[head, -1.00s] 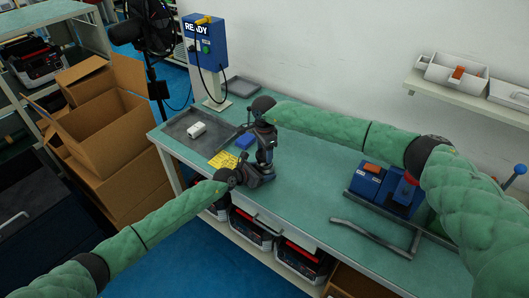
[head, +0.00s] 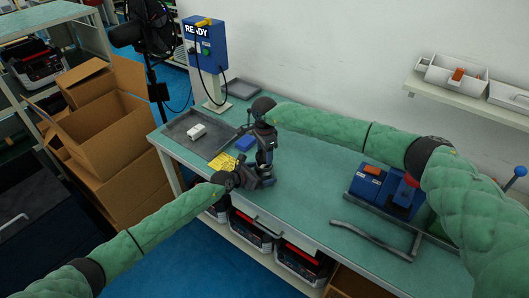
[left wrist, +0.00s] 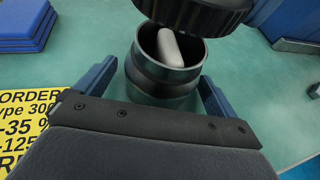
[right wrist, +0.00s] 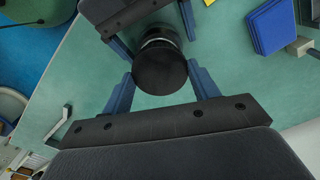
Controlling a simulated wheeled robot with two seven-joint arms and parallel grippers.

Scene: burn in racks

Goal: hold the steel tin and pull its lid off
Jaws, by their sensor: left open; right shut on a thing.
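The steel tin (left wrist: 158,92) stands upright on the bench, its top open, with a pale rounded item (left wrist: 172,48) inside. My left gripper (head: 264,178) is open, its fingers on either side of the tin in the left wrist view. The dark round lid (right wrist: 160,70) is off the tin, between the fingers of my right gripper (head: 265,146), which is shut on it. In the left wrist view the lid (left wrist: 195,12) hangs just above the tin's mouth, apart from the rim. In the head view the grippers largely hide the tin.
A yellow order card (head: 224,162) and blue pads (head: 245,143) lie left of the tin. A grey tray (head: 188,126) holds a white item. A blue fixture (head: 380,190) and a bent grey bar (head: 370,236) are at the right. The bench between is clear.

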